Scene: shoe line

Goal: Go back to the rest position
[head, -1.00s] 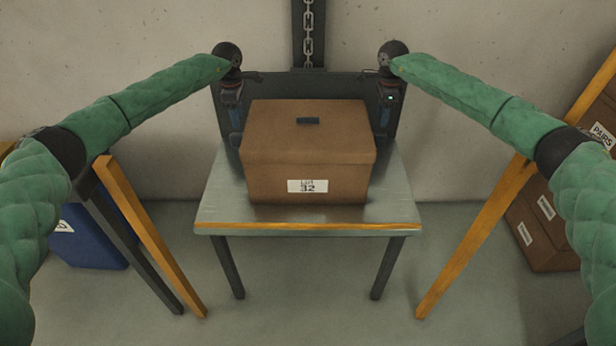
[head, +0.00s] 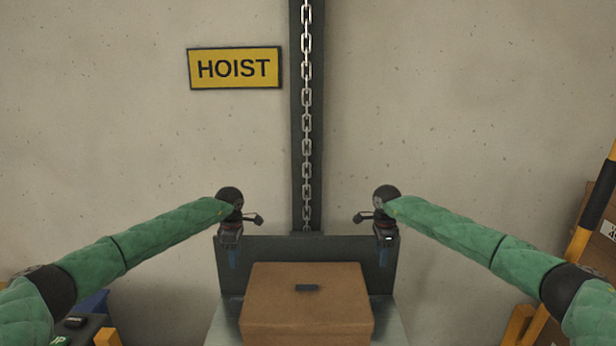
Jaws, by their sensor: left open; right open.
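A brown cardboard box (head: 307,318) with a dark strip on its lid sits on the metal hoist platform (head: 226,322). My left gripper (head: 232,258) points down just left of the box, apart from it, and is open and empty. My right gripper (head: 383,258) points down just right of the box, apart from it, and is open and empty. The fingertips are small and partly dark against the platform's back plate (head: 310,250). The lower front of the box is out of view.
A dark hoist post with a chain (head: 307,120) rises behind the platform. A yellow HOIST sign (head: 235,68) is on the wall. Yellow barrier parts (head: 578,243) and boxes (head: 598,212) stand at the right. A blue bin (head: 92,303) is at the lower left.

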